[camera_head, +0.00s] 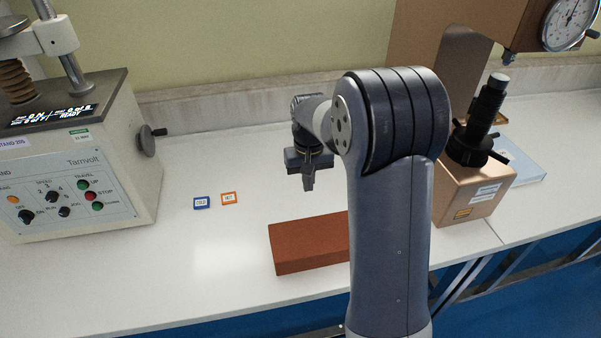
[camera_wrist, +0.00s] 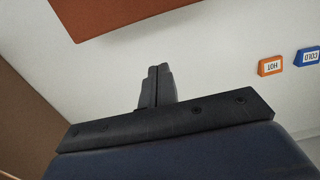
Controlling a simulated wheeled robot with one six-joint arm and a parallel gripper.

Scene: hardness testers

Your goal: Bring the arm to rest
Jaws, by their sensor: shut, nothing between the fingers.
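My gripper (camera_head: 308,183) hangs above the white bench in the middle of the head view, pointing down, with its fingers together and nothing between them. In the wrist view its two closed fingers (camera_wrist: 155,85) stand side by side. My arm is bent, and its large upper joint and link cover part of the bench behind it. The gripper is apart from everything on the bench.
A red-brown block (camera_head: 310,246) lies in front of my gripper, partly hidden by my arm. Blue (camera_head: 201,203) and orange (camera_head: 229,198) tags lie to its left. A Tanvolt tester (camera_head: 75,165) stands left, a brown dial tester (camera_head: 470,190) right. The bench (camera_head: 190,285) is clear at front left.

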